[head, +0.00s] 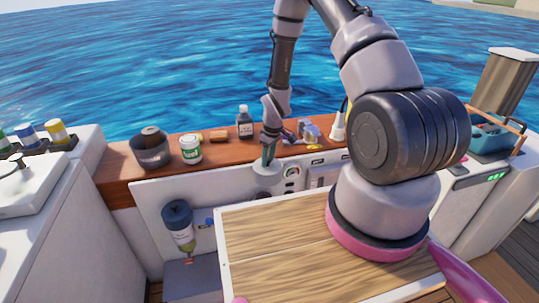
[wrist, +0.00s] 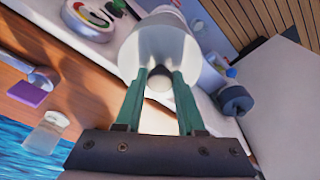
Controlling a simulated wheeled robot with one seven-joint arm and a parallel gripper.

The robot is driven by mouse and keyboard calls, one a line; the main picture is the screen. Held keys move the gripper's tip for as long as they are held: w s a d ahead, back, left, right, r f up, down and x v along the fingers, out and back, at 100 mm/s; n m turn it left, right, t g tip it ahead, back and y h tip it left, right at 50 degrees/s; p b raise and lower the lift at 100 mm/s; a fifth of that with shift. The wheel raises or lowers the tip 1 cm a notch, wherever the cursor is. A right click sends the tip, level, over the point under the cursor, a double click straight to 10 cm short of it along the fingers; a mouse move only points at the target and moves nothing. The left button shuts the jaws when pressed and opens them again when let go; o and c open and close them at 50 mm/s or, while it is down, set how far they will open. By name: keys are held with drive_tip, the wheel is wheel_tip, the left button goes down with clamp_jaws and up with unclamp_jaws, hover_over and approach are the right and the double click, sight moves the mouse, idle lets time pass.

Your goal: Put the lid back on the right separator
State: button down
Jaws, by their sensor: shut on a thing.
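My gripper (head: 268,153) has green fingers and is above the white front panel, near the wooden shelf's edge. In the wrist view the fingers (wrist: 158,90) are shut on the round knob of a pale grey, bowl-shaped lid (wrist: 150,48). The lid (head: 266,168) shows small under the fingertips in the head view. A separator with a dark top and clear bowl (head: 179,228) hangs on the panel to the left. Its dark top seems to show in the wrist view (wrist: 235,100). I cannot make out a right separator; the hatch board and arm hide the panel's lower right.
The wooden shelf (head: 115,166) holds a dark pot (head: 151,150), a white-green jar (head: 191,149), a dark bottle (head: 244,122) and small parts. A round gauge (head: 292,172) sits right of the lid. A wood-topped board (head: 275,255) fills the foreground.

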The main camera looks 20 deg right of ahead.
sight(268, 168)
drive_tip(key=shift+n, duration=0.8)
drive_tip(key=shift+a+f, duration=0.25)
drive_tip(key=shift+f, duration=0.45)
drive_tip(key=shift+a+f, duration=0.3)
drive_tip(key=shift+f, duration=0.35)
drive_tip(key=shift+a+f, duration=0.25)
drive_tip(key=shift+f, duration=5.15)
drive_tip(key=shift+f, duration=0.5)
drive_tip(key=shift+c, duration=2.2)
unclamp_jaws()
drive_tip(key=r, duration=0.3)
drive_tip(key=s+r, duration=0.1)
drive_tip(key=r, duration=0.3)
drive_tip(key=d+r, duration=0.1)
drive_tip(key=r, duration=0.2)
drive_tip(key=shift+s+d+r, duration=0.1)
drive_tip(key=shift+s+r, duration=0.05)
drive_tip(key=shift+r, duration=0.25)
